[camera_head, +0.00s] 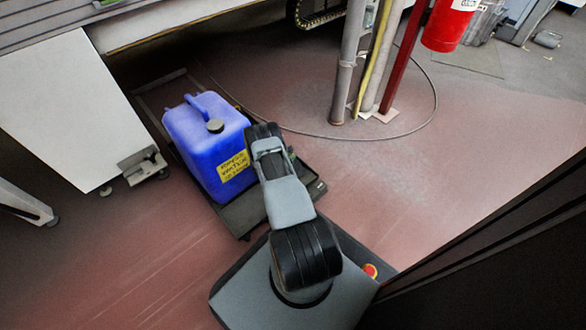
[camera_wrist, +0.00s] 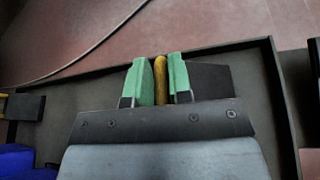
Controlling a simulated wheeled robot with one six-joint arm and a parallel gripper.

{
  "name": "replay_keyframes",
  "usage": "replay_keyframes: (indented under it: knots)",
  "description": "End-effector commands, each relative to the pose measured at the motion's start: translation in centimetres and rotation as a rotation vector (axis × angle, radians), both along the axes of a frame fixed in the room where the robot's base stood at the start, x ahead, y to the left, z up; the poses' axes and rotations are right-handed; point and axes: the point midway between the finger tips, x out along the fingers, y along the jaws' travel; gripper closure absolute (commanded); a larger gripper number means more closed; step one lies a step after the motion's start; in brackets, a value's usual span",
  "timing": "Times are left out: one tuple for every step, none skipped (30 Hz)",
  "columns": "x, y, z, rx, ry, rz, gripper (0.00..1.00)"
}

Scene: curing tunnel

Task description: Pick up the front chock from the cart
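In the wrist view my gripper (camera_wrist: 160,82) has two green fingers pointing at the far part of the cart. A narrow yellow upright piece (camera_wrist: 160,80) fills the gap between them, and both fingers look to press against it. A dark block (camera_wrist: 212,80) shows just right of the right finger. The yellow piece and this block look like parts of the front chock, but the fingers hide where they join. The dark cart (camera_head: 247,212) carries the blue jerrycan. In the head view my arm hides the gripper and the chock.
The blue jerrycan (camera_head: 205,140) with a yellow label stands left of my arm. Another dark block (camera_wrist: 25,107) sits at the left in the wrist view. Pipes (camera_head: 350,70) rise behind, with a cable looped on the floor. The floor at right is clear.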

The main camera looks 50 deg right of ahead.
Motion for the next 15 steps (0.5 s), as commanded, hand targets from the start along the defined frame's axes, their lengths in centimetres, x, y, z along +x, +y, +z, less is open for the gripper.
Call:
replay_keyframes:
  knots:
    - [-0.01,0.01,-0.01,0.0,0.0,0.0,0.85]
    - [-0.01,0.01,-0.01,0.0,0.0,0.0,0.88]
    - [-0.01,0.01,-0.01,0.0,0.0,0.0,0.92]
    - [-0.01,0.01,-0.01,0.0,0.0,0.0,0.95]
    - [-0.01,0.01,-0.01,0.0,0.0,0.0,0.98]
    - [0.0,0.01,-0.01,0.0,0.0,0.0,1.0]
    - [0.0,0.01,-0.01,0.0,0.0,0.0,1.0]
    - [0.0,0.01,-0.01,0.0,0.0,0.0,1.0]
    - [0.0,0.01,-0.01,0.0,0.0,0.0,1.0]
    - [0.0,0.02,-0.01,0.0,0.0,0.0,1.0]
    - [0.0,0.01,-0.01,0.0,0.0,0.0,1.0]
    - [0.0,0.02,-0.01,0.0,0.0,0.0,1.0]
    - [0.0,0.02,-0.01,0.0,0.0,0.0,1.0]
    - [0.0,0.02,-0.01,0.0,0.0,0.0,1.0]
    - [0.0,0.02,-0.01,0.0,0.0,0.0,1.0]
